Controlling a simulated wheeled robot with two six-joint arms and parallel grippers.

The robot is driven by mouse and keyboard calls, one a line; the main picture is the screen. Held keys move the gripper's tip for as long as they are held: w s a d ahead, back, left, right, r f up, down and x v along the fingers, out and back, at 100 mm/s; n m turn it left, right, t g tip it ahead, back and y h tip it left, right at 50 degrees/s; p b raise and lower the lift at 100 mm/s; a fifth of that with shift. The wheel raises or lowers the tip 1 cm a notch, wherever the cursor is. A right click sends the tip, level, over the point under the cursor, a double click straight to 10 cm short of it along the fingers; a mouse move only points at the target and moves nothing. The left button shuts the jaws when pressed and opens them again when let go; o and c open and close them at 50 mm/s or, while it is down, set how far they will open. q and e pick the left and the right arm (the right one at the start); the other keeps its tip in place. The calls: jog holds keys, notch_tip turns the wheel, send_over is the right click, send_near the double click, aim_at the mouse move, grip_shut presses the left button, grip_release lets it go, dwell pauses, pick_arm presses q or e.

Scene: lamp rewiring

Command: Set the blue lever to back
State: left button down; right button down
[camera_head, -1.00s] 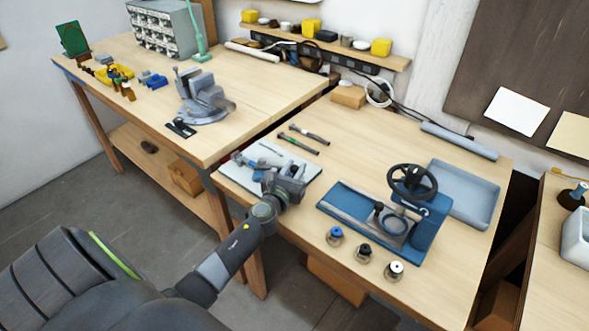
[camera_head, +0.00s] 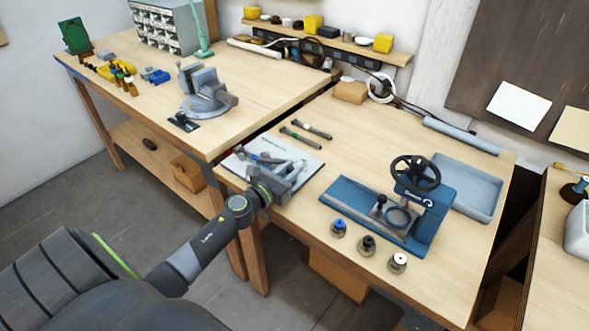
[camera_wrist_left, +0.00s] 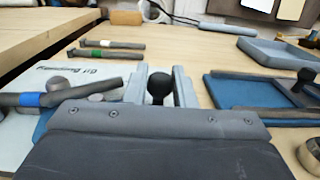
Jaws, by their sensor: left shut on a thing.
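My left gripper (camera_head: 285,176) is over the white printed board (camera_head: 310,165) at the left front of the middle bench. In the left wrist view its two grey fingers (camera_wrist_left: 160,88) stand on either side of a round black knob (camera_wrist_left: 160,84), and it is shut on this knob. What lies below the knob is hidden by the gripper body. A grey bar with a blue band (camera_wrist_left: 29,100) lies left of the fingers over the board. I cannot tell whether it is joined to the knob. My right gripper is not in view.
Two loose handles (camera_head: 300,138) with coloured bands lie behind the board. A blue press (camera_head: 430,215) with a black handwheel stands to the right, with small knobbed pieces (camera_head: 367,244) before it. A grey-blue tray (camera_head: 480,200) lies beyond. The bench between is clear.

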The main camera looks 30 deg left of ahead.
pick_arm(q)
jog(key=shift+s+a+f+m+h+b, duration=0.1)
jog(key=shift+s+f+m+h+b, duration=0.05)
jog(key=shift+s+m+h+b, duration=0.3)
jog(key=shift+s+a+f+m+h+b, duration=0.1)
jog(key=shift+s+m+h+b, duration=0.15)
jog(key=shift+h+b, duration=0.3)
jog(key=shift+s+g+h+b, duration=0.3)
jog(key=shift+s+a+r, duration=0.2)
jog(key=shift+s, duration=0.4)
jog(key=c, duration=1.3)
grip_release()
jog(key=shift+s, duration=0.1)
jog(key=shift+o, duration=0.2)
